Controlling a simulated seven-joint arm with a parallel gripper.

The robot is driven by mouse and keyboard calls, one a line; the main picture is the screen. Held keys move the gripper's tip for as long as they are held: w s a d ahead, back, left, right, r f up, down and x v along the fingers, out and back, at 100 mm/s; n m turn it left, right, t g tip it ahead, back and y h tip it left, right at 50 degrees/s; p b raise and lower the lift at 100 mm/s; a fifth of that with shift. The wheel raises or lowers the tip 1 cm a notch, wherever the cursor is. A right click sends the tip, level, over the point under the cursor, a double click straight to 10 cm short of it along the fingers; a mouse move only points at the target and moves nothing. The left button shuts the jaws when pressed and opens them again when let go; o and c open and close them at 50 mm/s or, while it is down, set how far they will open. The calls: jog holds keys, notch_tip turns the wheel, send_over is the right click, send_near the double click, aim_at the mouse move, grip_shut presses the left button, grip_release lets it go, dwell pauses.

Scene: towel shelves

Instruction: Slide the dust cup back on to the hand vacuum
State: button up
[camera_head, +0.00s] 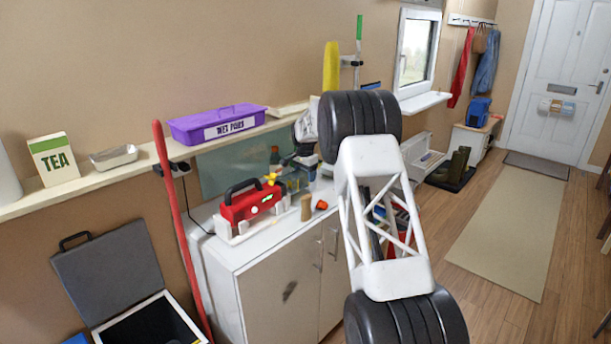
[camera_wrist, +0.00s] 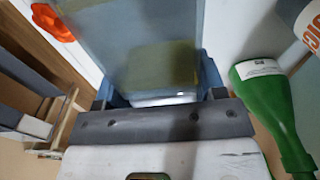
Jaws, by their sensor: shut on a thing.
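The dust cup (camera_wrist: 140,45) is a see-through, blue-grey box with a yellowish patch inside. It fills the upper middle of the wrist view. My gripper (camera_wrist: 158,82) is shut on it, with a blue finger at each side. In the head view the gripper and cup are small and partly behind my arm, above the cabinet top. The red hand vacuum (camera_head: 250,204), with a black handle and a yellow part on top, rests in a white cradle (camera_head: 232,237) left of the gripper. The vacuum is not seen in the wrist view. I cannot tell the exact gap between cup and vacuum.
A green bottle (camera_wrist: 265,105) stands close to the gripper's right in the wrist view. An orange knob-like piece (camera_head: 321,205) and a tan cylinder (camera_head: 306,207) are on the cabinet top (camera_head: 262,246). A purple box (camera_head: 215,124) sits on the shelf above. A red pole (camera_head: 178,220) leans at left.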

aim_at(295, 175)
jog(key=shift+s+a, duration=2.1)
dwell(3.2)
jog(key=o, duration=1)
jog(key=shift+o, duration=0.2)
jog(key=shift+r, duration=0.1)
jog(key=shift+s+r, duration=0.1)
jog(key=shift+r, duration=3.7)
